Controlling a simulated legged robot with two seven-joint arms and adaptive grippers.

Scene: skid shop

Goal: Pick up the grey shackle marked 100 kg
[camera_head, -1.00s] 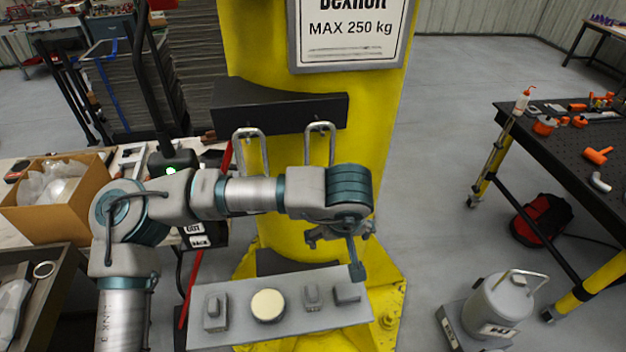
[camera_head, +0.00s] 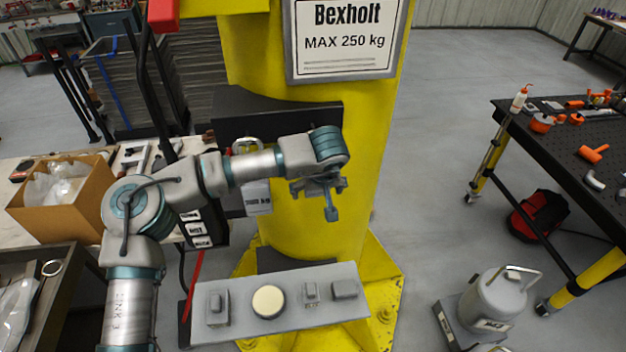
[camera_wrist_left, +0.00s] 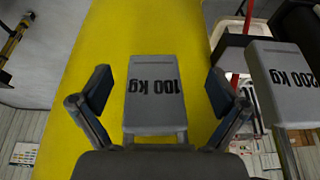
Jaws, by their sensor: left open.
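The grey shackle marked 100 kg (camera_wrist_left: 155,95) shows in the left wrist view, its lettering upside down, in front of the yellow column. My left gripper (camera_wrist_left: 158,82) is open, with one finger on each side of it; I see no clear contact. In the head view my left gripper (camera_head: 325,192) is in front of the column, and my arm hides this shackle. The grey shackle marked 200 kg (camera_wrist_left: 287,80) is beside it, right of the fingers in the wrist view. In the head view it hangs at the left (camera_head: 257,197), partly covered by my arm. My right gripper is not in view.
The dark bracket (camera_head: 300,117) on the yellow column (camera_head: 375,130) is just behind my arm. A grey panel (camera_head: 240,318) with a round cream button sits below. A grey canister (camera_head: 490,305) stands on the floor, right. A black bench (camera_head: 560,145) is further right.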

